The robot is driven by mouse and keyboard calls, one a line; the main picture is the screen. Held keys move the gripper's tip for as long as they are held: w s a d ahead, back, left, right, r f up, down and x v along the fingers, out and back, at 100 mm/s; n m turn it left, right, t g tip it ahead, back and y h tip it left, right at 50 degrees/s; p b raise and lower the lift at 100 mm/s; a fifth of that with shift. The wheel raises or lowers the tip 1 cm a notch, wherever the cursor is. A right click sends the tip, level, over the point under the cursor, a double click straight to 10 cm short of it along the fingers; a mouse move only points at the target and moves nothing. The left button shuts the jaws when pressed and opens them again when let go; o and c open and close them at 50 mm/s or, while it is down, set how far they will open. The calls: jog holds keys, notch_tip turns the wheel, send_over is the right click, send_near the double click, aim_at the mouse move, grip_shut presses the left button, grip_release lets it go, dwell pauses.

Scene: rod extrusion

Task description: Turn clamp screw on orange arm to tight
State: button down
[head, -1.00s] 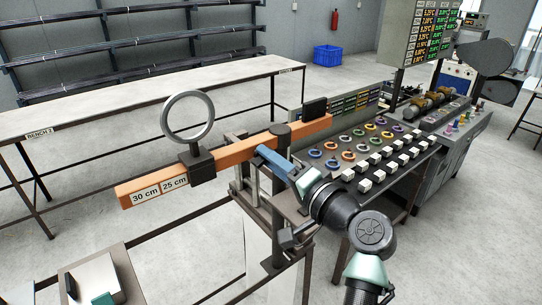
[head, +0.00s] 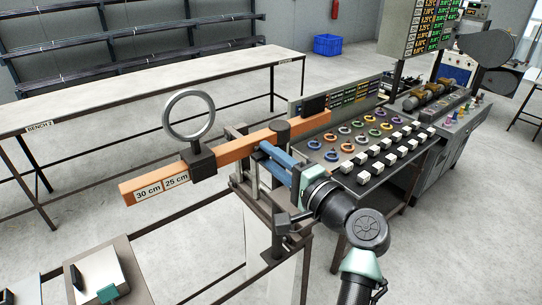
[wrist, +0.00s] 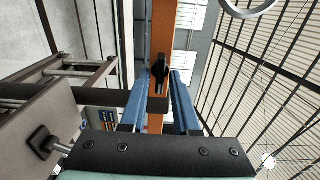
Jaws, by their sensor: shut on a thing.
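The orange arm (head: 235,152) is a long bar on a dark post, marked "30 cm" and "25 cm" at its near end. My gripper (head: 265,151) has blue fingers and reaches the bar's near side beside the post. In the wrist view the orange arm (wrist: 162,35) runs up the middle. A small black clamp screw (wrist: 159,72) with a dark block below it shows there, between the two fingers of my gripper (wrist: 163,76). My gripper is shut on the screw. In the head view the screw is hidden by the fingers.
A dark slider (head: 203,165) with a grey ring (head: 189,117) sits on the bar, left of my gripper. A black block (head: 314,105) is at its far end. A table of coloured rings and white blocks (head: 372,145) stands to the right. A long bench (head: 150,92) is behind.

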jog(key=c, duration=0.9)
grip_release()
jog(key=b+v, duration=0.5)
jog(key=v, duration=0.8)
jog(key=shift+s, duration=0.1)
